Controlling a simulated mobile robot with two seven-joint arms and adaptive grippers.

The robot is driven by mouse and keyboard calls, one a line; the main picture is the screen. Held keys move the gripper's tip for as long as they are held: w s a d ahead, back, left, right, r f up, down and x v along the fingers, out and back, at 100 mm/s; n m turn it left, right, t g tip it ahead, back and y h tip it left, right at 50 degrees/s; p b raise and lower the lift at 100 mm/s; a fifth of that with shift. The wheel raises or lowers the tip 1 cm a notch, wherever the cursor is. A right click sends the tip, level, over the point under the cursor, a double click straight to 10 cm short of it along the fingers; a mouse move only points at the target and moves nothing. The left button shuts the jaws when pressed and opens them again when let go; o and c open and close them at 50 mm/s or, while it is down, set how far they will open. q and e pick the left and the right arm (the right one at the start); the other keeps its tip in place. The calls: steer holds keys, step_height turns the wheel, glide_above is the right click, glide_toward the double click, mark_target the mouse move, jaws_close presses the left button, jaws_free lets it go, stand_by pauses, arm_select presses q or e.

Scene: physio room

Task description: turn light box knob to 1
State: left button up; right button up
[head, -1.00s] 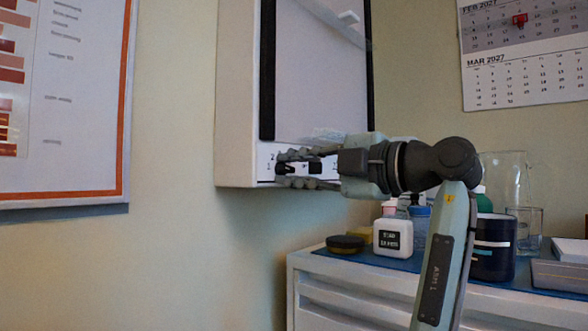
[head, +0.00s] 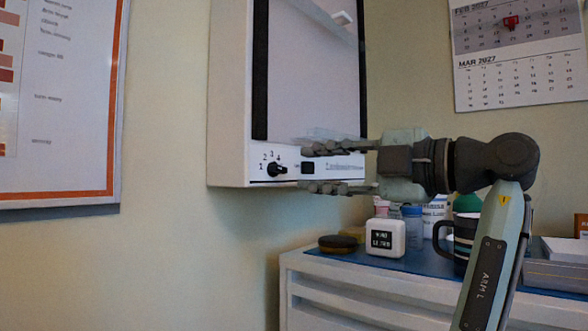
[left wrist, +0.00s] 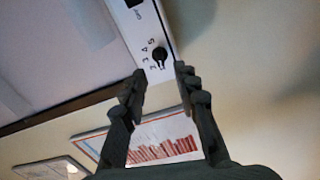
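The light box (head: 230,95) hangs on the wall in the head view. Its black knob (head: 277,170) sits at the lower left of the bottom panel, with small printed numbers around its left and upper side. Which number the knob points at is too small to tell. My left gripper (head: 306,168) is open and empty, with its fingertips to the right of the knob, apart from it. In the left wrist view, the knob (left wrist: 159,55) shows just beyond the gap between the two spread fingertips (left wrist: 159,72). My right gripper is not in view.
A dark switch (head: 308,168) sits right of the knob on the panel.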

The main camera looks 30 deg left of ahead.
arm_select(q)
steer(key=d, duration=0.5)
steer(key=shift+s+d, duration=0.25)
steer(key=shift+d, duration=0.15)
